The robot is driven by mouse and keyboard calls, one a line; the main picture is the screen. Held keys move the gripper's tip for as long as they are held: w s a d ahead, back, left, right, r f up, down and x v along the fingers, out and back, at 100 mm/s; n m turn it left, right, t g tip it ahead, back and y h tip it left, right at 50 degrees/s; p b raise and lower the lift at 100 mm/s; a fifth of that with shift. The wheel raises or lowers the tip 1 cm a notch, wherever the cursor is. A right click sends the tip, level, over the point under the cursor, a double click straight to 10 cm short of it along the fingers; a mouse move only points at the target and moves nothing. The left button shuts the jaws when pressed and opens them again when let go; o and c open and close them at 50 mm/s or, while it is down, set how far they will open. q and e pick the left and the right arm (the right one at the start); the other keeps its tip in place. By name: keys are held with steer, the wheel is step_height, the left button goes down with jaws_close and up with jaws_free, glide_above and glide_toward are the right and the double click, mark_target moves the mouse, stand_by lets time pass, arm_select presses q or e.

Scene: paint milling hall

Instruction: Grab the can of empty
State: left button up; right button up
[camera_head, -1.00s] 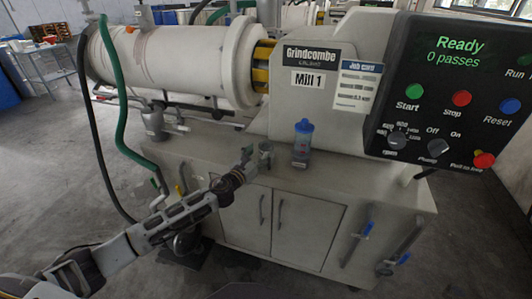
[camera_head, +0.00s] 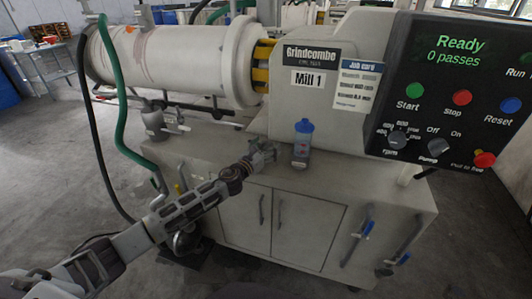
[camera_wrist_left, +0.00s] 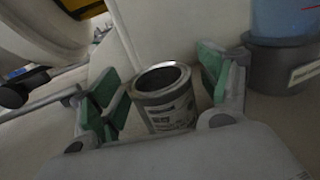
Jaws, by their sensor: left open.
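A small metal can (camera_wrist_left: 168,98) with a printed label shows in the left wrist view. It stands upright on the mill's cabinet top, its rim uncovered; the label is too blurred to read. My left gripper (camera_wrist_left: 160,85) is open, with a green-padded finger on each side of the can. In the head view my left gripper (camera_head: 262,153) is over the cabinet top, left of the blue-lidded bottle, and largely hides the can. My right gripper is not in view.
The mill body (camera_head: 345,110) rises behind, with a control panel (camera_head: 455,90) at right. A green hose (camera_head: 118,115) hangs at left.

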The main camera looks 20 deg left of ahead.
arm_select(q)
steer(key=shift+w+d, duration=0.1)
steer(key=shift+w, duration=0.1)
stand_by(0.4)
steer(key=c, duration=1)
steer(key=shift+c, duration=0.6)
steer(key=shift+r, duration=0.25)
